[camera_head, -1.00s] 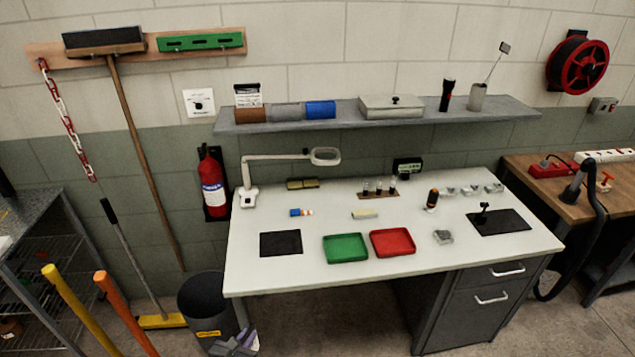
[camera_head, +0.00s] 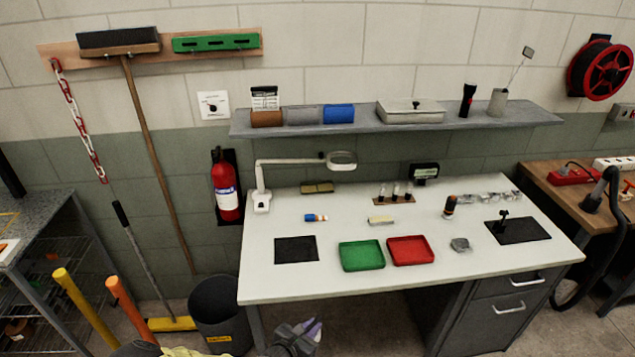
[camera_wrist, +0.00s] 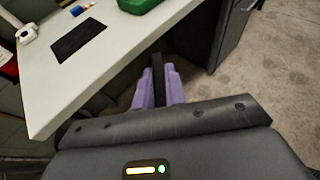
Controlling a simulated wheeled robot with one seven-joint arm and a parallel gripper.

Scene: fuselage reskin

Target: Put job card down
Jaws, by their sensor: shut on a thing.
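My gripper (camera_head: 303,335) has purple fingers and is low in front of the workbench, below its front edge near the left end. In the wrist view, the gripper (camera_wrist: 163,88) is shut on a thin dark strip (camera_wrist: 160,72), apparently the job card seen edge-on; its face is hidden. The white workbench top (camera_head: 350,284) lies beyond and above the fingers. It also shows in the wrist view (camera_wrist: 75,82). The gripper and the held thing are apart from the bench top.
A black mat (camera_head: 296,249), a green tray (camera_head: 361,255) and a red tray (camera_head: 410,250) lie on the bench. A bin (camera_head: 218,306) stands left of the gripper. Bare bench top lies in front of the mat and trays. A lamp (camera_head: 262,200) stands at the back left.

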